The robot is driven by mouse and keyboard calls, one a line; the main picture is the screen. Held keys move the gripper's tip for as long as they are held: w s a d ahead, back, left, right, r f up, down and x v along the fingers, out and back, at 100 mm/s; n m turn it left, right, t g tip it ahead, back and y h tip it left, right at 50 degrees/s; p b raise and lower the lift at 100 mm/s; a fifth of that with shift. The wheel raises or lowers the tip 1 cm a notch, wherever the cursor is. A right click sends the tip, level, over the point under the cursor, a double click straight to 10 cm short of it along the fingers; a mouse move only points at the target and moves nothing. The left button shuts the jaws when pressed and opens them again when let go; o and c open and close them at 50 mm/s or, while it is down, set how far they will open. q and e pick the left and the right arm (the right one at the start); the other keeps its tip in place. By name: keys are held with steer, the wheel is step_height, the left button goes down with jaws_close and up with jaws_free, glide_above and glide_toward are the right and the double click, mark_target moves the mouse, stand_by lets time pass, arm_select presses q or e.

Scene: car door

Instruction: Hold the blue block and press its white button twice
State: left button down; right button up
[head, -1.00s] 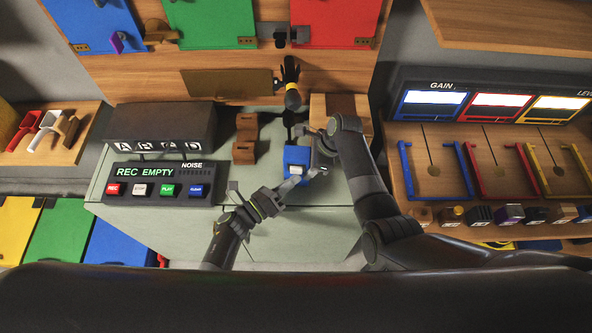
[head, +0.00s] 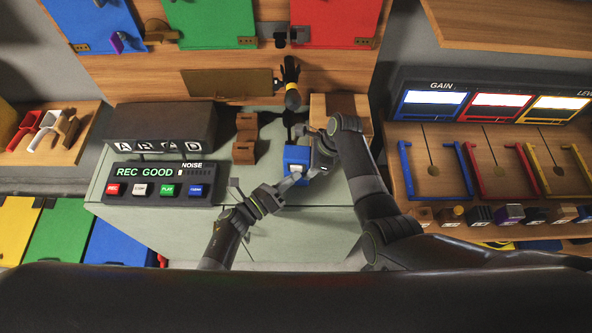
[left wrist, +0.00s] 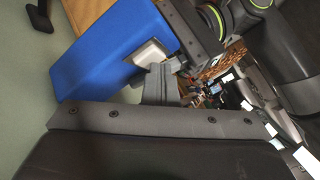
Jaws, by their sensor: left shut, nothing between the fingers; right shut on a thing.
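The blue block (head: 298,155) is held above the pale green worktop (head: 270,225) in the middle of the head view. My right gripper (head: 316,155) is shut on it from the right. Its white button (head: 295,168) faces my left arm. My left gripper (head: 292,179) is shut and empty, with its tips at or very near the button. In the left wrist view the blue block (left wrist: 115,45) fills the upper left, and the white button (left wrist: 150,53) is right at the left fingertips (left wrist: 160,80). I cannot tell whether the button is pushed in.
A dark console (head: 160,183) at the left reads "REC GOOD" above several coloured buttons. Brown wooden blocks (head: 245,140) stand behind on the worktop. A panel with GAIN screens (head: 433,103) and coloured handles is at the right. The worktop's front middle is clear.

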arm_select(q)
steer(key=shift+s, duration=1)
steer(key=shift+s+a, duration=0.15)
steer(key=shift+s, duration=1.1)
steer(key=shift+s+a, duration=0.1)
steer(key=shift+s, duration=1.15)
stand_by(0.5)
steer(key=s, duration=0.3)
steer(key=shift+s+a, duration=0.1)
steer(key=shift+s, duration=0.3)
steer(key=w, duration=0.8)
steer(key=shift+w+d, duration=0.3)
steer(key=shift+w, duration=0.1)
